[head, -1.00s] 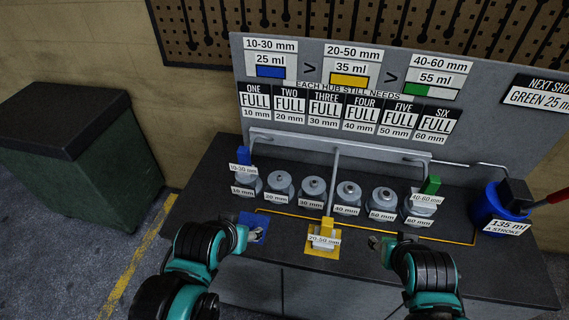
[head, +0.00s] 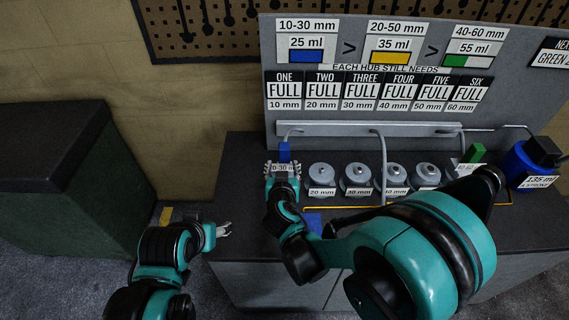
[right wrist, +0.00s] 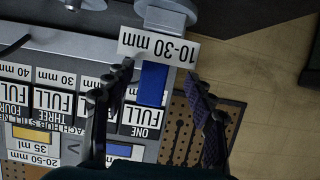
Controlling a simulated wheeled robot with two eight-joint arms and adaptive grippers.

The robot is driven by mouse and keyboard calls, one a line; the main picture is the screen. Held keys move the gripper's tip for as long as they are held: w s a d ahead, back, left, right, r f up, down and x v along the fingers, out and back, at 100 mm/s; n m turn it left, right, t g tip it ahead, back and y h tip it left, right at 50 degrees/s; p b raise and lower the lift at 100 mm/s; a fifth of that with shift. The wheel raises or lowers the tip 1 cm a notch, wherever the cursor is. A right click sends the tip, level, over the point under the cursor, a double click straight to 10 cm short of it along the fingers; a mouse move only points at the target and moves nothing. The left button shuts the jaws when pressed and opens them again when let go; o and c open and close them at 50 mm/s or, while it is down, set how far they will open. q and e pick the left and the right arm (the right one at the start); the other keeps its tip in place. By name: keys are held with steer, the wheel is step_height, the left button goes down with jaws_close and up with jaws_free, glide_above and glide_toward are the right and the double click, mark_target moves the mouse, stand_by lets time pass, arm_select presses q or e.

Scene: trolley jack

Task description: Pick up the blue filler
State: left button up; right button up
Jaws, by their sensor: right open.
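The blue filler (head: 284,151) stands upright at the left end of the row of hubs, with its white 10-30 mm label partly covered by my right gripper (head: 283,170). In the right wrist view the blue filler (right wrist: 152,83) and its label lie between the two dark fingers of my right gripper (right wrist: 164,105). The fingers are apart, one on each side, with a visible gap from the blue part. My left gripper (head: 223,230) is at the bench's front left, away from the filler; its finger gap is too small to judge.
Grey hubs (head: 321,178) stand in a row to the right. The green filler (head: 474,153) and a blue 135 ml container (head: 526,168) are further right. A blue pad (head: 313,222) lies in front. My right arm hides the front right of the bench.

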mark_target(284, 160)
steer(key=x, duration=0.2)
steer(key=b+x, duration=0.1)
steer(key=x, duration=0.1)
steer(key=b+x, duration=0.1)
steer(key=x, duration=0.1)
steer(key=shift+w+d+r, duration=0.1)
steer(key=shift+d+r, duration=0.2)
steer(key=shift+r, duration=0.15)
jaws_close()
